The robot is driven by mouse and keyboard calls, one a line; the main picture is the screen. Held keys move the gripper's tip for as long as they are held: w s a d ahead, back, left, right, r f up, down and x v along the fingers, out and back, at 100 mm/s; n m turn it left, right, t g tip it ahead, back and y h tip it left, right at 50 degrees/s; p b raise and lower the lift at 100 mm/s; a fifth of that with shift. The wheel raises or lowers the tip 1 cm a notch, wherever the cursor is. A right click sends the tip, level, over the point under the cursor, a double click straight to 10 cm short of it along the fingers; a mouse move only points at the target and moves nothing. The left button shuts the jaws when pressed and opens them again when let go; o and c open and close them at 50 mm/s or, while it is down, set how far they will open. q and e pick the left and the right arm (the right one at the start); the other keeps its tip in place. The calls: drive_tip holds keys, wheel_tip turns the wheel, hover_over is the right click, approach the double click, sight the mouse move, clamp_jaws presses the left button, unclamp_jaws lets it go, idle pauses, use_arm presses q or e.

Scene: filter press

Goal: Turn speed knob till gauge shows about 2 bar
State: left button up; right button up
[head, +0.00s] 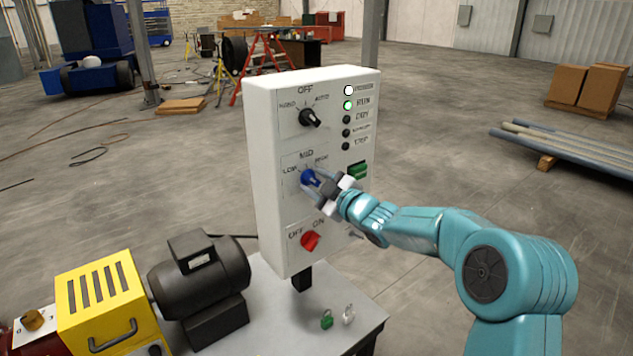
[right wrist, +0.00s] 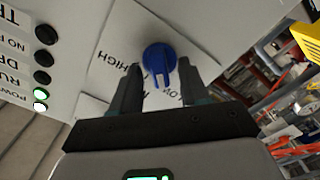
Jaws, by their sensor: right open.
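The blue speed knob (head: 307,177) sits on the middle plate of a white control box (head: 262,150), between LOW, MID and HIGH labels. My right gripper (head: 322,184) is at this knob, its fingers open. In the right wrist view the blue knob (right wrist: 160,60) lies between the two open fingertips (right wrist: 158,72), with a visible gap on each side. The knob's pointer faces down toward the gripper in that view. My left gripper is not in view.
A black selector (head: 310,117) is above the blue knob and a red OFF/ON switch (head: 310,241) below it. The white and green lamps (head: 348,97) are lit. A motor (head: 200,285) and yellow housing (head: 100,300) stand at the left.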

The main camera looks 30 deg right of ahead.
clamp_jaws()
drive_tip(key=shift+m, duration=0.3)
drive_tip(key=m+p, duration=0.1)
drive_tip(key=m, duration=0.3)
drive_tip(key=shift+d+p, duration=0.1)
drive_tip(key=shift+p, duration=0.3)
drive_tip(key=shift+m+p, duration=0.6)
drive_tip(key=shift+m, duration=1.4)
unclamp_jaws()
drive_tip(key=shift+d, duration=0.1)
